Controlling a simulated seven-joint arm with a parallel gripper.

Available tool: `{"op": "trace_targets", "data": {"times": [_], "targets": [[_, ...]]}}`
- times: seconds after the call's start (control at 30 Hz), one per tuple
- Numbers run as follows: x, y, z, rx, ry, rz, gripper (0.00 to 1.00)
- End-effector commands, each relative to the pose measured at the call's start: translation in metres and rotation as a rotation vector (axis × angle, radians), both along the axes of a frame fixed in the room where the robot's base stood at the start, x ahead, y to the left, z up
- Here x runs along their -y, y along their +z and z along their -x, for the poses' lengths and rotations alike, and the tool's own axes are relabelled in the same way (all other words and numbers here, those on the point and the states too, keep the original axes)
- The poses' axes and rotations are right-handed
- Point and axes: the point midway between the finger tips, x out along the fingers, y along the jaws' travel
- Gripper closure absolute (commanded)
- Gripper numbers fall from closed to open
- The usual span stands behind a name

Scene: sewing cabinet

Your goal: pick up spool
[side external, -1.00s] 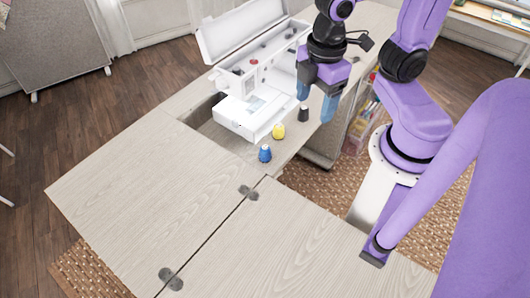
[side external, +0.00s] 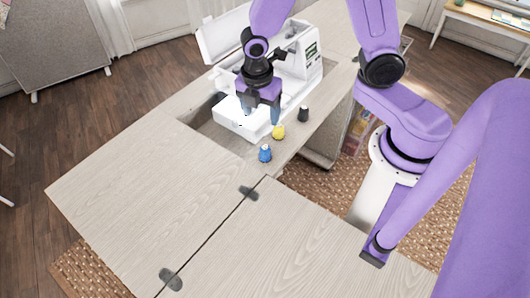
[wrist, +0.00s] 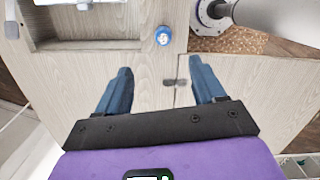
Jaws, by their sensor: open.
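Three spools stand upright in a row on the cabinet top beside the sewing machine: a blue spool (side external: 265,153), a yellow spool (side external: 278,132) and a black spool (side external: 303,114). In the side view my gripper (side external: 260,112) points down over the white machine bed, with one blue finger close behind the yellow spool in the picture. Its height above the top is hard to tell. In the wrist view my gripper (wrist: 161,71) is open with nothing between its fingers. The blue spool (wrist: 163,36) is ahead of the fingertips, roughly centred between them. The other spools are not seen there.
The white sewing machine (side external: 240,124) sits in a recess of the wooden cabinet (side external: 150,180), behind the spools. Hinges (side external: 248,193) lie along the panel seam. The front panels are clear. A woven rug lies below.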

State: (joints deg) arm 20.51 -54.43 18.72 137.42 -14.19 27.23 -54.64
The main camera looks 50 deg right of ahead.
Motion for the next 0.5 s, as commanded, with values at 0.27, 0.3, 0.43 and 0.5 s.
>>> {"op": "trace_targets", "data": {"times": [0.27,0.3,0.43,0.5], "targets": [[0.005,-0.037,0.001,-0.005,-0.001,0.002,0.31],[0.006,-0.042,0.0,-0.003,-0.001,0.003,0.31],[0.008,-0.058,0.001,-0.005,-0.002,0.002,0.31],[0.009,-0.066,0.0,-0.003,-0.002,0.002,0.31]]}}
